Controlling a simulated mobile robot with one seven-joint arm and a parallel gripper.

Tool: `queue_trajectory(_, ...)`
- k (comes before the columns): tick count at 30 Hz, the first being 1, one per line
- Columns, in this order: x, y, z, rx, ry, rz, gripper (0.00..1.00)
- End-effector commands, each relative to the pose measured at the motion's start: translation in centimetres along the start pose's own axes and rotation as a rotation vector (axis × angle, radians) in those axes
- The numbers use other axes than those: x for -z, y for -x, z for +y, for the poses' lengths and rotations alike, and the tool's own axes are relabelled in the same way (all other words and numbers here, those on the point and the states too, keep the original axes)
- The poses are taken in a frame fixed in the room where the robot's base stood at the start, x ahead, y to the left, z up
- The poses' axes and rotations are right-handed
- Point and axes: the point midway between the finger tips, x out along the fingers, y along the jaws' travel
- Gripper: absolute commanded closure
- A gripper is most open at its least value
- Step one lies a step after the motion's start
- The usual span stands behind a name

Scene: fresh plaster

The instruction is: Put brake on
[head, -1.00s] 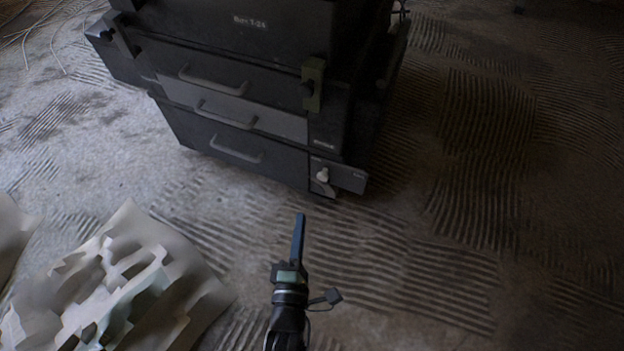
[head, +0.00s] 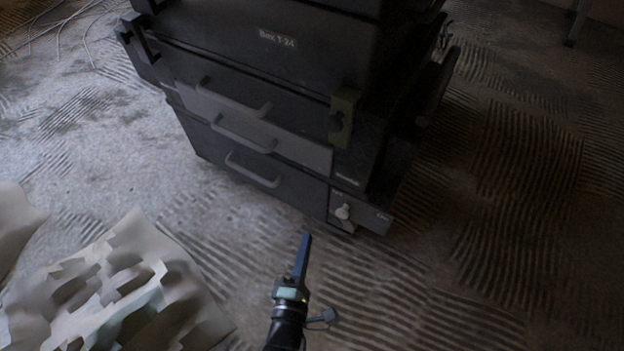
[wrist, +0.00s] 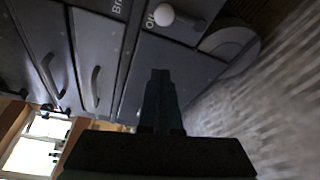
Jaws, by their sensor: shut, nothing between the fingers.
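A dark tool cabinet (head: 250,100) labelled "Box T-24" stands on the floor. At its lower right front corner is a small brake panel (head: 369,214) with a pale round knob (head: 343,212). The knob also shows in the wrist view (wrist: 164,14) at the top, beside partly cut-off white lettering. My gripper (head: 307,237) is shut and empty, pointing towards the cabinet. In the head view its tip appears below and left of the knob. In the wrist view the fingertips (wrist: 160,74) sit below the knob and apart from it.
Several drawers with grey handles (head: 252,171) line the cabinet front. A green latch (head: 342,118) sits above the brake panel. A crumpled pale sheet (head: 120,285) lies on the floor at lower left. Ridged bare floor (head: 500,260) is clear at right.

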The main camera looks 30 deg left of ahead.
Motion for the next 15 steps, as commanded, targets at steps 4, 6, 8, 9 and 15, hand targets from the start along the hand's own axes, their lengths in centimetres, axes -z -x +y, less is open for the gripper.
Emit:
queue_trajectory(4,0.1,-3.3,-0.5,-0.005,0.002,-0.001,1.0)
queue_trajectory(6,0.1,-4.8,-0.6,-0.005,0.001,-0.002,1.0)
queue_trajectory(8,0.1,-6.1,-0.6,-0.006,0.003,-0.001,1.0)
queue_trajectory(9,0.0,-6.9,-0.6,-0.004,0.001,-0.003,1.0)
queue_trajectory(15,-0.8,-7.9,0.1,0.0,0.002,0.004,1.0)
